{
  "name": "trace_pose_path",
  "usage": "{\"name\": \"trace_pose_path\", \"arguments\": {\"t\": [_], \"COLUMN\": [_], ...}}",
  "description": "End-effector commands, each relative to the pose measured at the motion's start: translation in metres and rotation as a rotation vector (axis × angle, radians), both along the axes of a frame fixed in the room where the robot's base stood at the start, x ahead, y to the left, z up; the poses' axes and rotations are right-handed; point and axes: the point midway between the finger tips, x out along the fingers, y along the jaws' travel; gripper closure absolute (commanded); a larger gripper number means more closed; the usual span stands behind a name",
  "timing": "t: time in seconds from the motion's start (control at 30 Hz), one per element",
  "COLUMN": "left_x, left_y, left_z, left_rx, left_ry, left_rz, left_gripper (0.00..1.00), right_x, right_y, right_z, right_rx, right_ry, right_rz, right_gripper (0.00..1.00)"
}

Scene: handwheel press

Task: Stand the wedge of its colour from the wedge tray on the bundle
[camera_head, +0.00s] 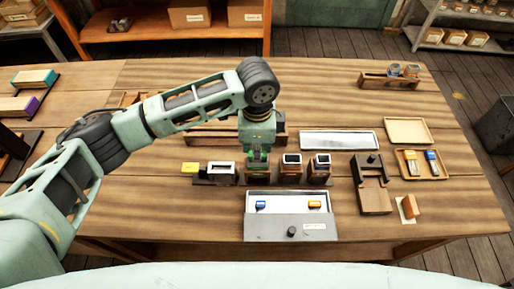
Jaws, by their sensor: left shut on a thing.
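My left gripper (257,158) reaches down over the middle of the table and is shut on the leftmost of a row of brown upright blocks. Only the lower part of this block (258,174) shows below the fingers; whether it is lifted is unclear. A grey, open-topped box (262,228) nearer me holds a small blue piece (261,205) and a small orange piece (315,204). A tan tray (405,175) at the right holds blue (431,156) and orange (412,158) pieces. I cannot tell which are wedges. My right gripper is out of view.
Two brown blocks (291,169) (319,169) stand close right of the gripper. A white and black device with a yellow end (190,168) lies left. A brown wooden fixture (372,184) stands right. An orange-brown piece (409,206) lies on a pale card.

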Motion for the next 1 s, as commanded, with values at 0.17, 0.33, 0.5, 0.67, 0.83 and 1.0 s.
{"name": "trace_pose_path", "arguments": {"t": [0.17, 0.33, 0.5, 0.67, 0.83, 1.0], "left_x": [-0.0003, 0.0, 0.0, 0.0, -0.0001, -0.0002], "left_y": [-0.0003, -0.0002, -0.0002, -0.0001, -0.0001, 0.0], "left_z": [-0.0065, -0.0098, -0.0099, -0.0098, -0.0091, -0.0084], "left_rx": [-0.001, 0.0, 0.0, 0.0, 0.0, 0.0], "left_ry": [0.001, 0.0, 0.0, 0.0, 0.0, 0.001], "left_rz": [0.0, 0.0, 0.0, 0.0, 0.0, 0.001], "left_gripper": [1.0, 1.0, 1.0, 1.0, 1.0, 1.0], "right_x": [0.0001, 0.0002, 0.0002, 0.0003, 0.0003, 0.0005], "right_y": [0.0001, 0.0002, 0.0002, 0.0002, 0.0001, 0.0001], "right_z": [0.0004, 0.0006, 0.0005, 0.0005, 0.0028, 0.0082], "right_rx": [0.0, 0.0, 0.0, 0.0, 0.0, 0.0], "right_ry": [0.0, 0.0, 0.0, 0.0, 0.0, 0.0], "right_rz": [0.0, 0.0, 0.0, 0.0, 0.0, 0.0], "right_gripper": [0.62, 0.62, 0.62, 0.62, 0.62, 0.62]}}
